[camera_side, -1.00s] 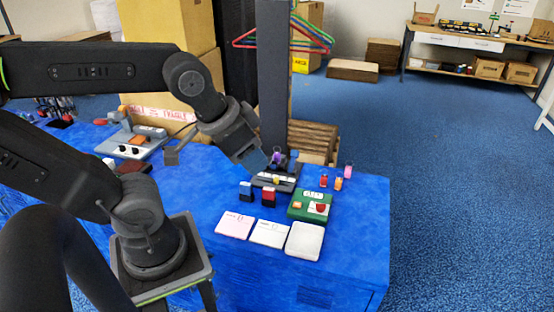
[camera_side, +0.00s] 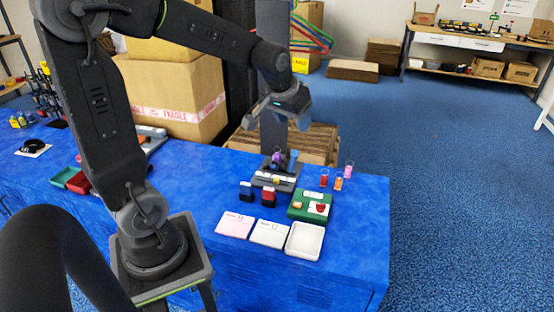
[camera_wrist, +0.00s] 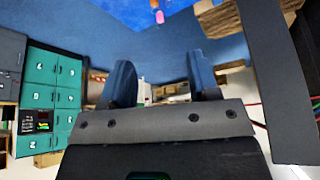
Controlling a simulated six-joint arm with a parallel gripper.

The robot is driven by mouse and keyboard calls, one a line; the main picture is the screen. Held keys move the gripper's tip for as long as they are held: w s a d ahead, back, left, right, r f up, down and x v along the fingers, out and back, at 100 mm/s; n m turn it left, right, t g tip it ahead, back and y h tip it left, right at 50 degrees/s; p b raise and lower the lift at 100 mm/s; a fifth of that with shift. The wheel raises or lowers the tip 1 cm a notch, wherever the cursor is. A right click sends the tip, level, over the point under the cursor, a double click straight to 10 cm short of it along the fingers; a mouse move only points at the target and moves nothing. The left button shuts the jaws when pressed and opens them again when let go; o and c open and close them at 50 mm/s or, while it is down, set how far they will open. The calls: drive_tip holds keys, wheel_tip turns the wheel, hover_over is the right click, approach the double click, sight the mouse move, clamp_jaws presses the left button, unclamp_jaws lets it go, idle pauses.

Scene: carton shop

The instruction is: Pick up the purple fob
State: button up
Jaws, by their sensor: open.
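The purple fob (camera_side: 277,157) appears as a small purple piece on a dark stand (camera_side: 262,180) near the back edge of the blue table, with a blue piece (camera_side: 293,156) beside it. Its lower part is hard to make out. My gripper (camera_side: 290,113) is above the stand in the side view, clear of the fob. In the wrist view my gripper (camera_wrist: 162,80) shows two blue fingers wide apart with nothing between them. I cannot make out the purple fob in the wrist view.
A grey post (camera_side: 274,135) stands close behind the stand and my gripper. A green tray (camera_side: 298,213), a white tray (camera_side: 292,252), and small red (camera_side: 324,179), orange (camera_side: 338,184) and pink (camera_side: 348,170) pieces are nearby.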

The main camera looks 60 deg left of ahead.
drive_tip(key=w+a+f+n, duration=0.2)
drive_tip(key=w+a+f, duration=0.25)
drive_tip(key=a, duration=0.35)
drive_tip(key=n+g+y, duration=0.1)
drive_tip(key=n+g, duration=0.1)
drive_tip(key=n, duration=0.1)
approach(276, 155)
drive_tip(key=x, duration=0.4)
drive_tip(key=shift+d+f, duration=0.2)
drive_tip(key=shift+d, duration=0.2)
drive_tip(key=shift+a+x, duration=0.2)
drive_tip(key=shift+x, duration=1.35)
drive_tip(key=shift+a+x, duration=0.25)
drive_tip(key=shift+x, duration=1.3)
drive_tip(key=shift+r, duration=0.2)
drive_tip(key=shift+d, duration=0.1)
clamp_jaws()
drive_tip(key=shift+r, duration=0.1)
